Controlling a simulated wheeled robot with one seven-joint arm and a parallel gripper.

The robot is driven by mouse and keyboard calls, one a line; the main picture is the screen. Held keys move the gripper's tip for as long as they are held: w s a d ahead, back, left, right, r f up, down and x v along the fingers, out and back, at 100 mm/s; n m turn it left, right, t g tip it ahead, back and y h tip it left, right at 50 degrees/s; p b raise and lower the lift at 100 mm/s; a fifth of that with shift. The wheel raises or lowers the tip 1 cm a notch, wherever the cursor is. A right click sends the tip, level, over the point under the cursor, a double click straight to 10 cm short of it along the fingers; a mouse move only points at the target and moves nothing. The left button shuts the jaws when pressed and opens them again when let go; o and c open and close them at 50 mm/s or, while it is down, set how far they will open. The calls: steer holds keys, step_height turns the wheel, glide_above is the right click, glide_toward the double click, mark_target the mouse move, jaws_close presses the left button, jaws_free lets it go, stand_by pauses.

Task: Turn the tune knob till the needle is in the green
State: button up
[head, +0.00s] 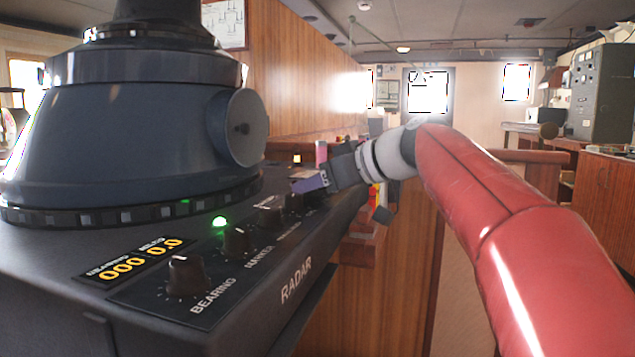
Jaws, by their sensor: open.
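A row of black knobs runs along the radar panel (150,296). The nearest is the bearing knob (187,275) and behind it is the marker knob (237,241). Two farther knobs, a third (271,212) and a fourth (293,202), have labels too small to read, so I cannot tell which is the tune knob. My gripper (304,187) is open at the far end of the row, close to the fourth knob. I cannot tell whether it touches or surrounds that knob. No needle or green band can be made out.
A large blue-grey radar housing (120,130) stands on the console to the left of the knobs. A green lamp (220,222) glows beside them. An orange display (130,262) reads 000 and 0.0. A wooden partition (300,95) rises behind. Open floor lies right of the console.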

steer(key=c, duration=1)
steer(key=shift+s+a+f+m+t+h+b, duration=0.1)
steer(key=shift+m+t+h+b, duration=0.25)
steer(key=shift+m+h+b, duration=0.1)
steer(key=shift+s+a+f+m+t+h+b, duration=0.1)
steer(key=shift+m+t+h+b, duration=0.25)
steer(key=shift+m+b, duration=0.1)
steer(key=shift+a+r+m+t+h, duration=0.1)
steer(key=shift+r+m+t+h, duration=0.15)
steer(key=shift+m+t+h, duration=0.65)
steer(key=shift+m+h+p, duration=0.65)
steer(key=shift+m+h, duration=0.25)
steer(key=shift+f, duration=0.1)
steer(key=o, duration=1)
steer(key=shift+s+t, duration=0.1)
steer(key=shift+t, duration=0.2)
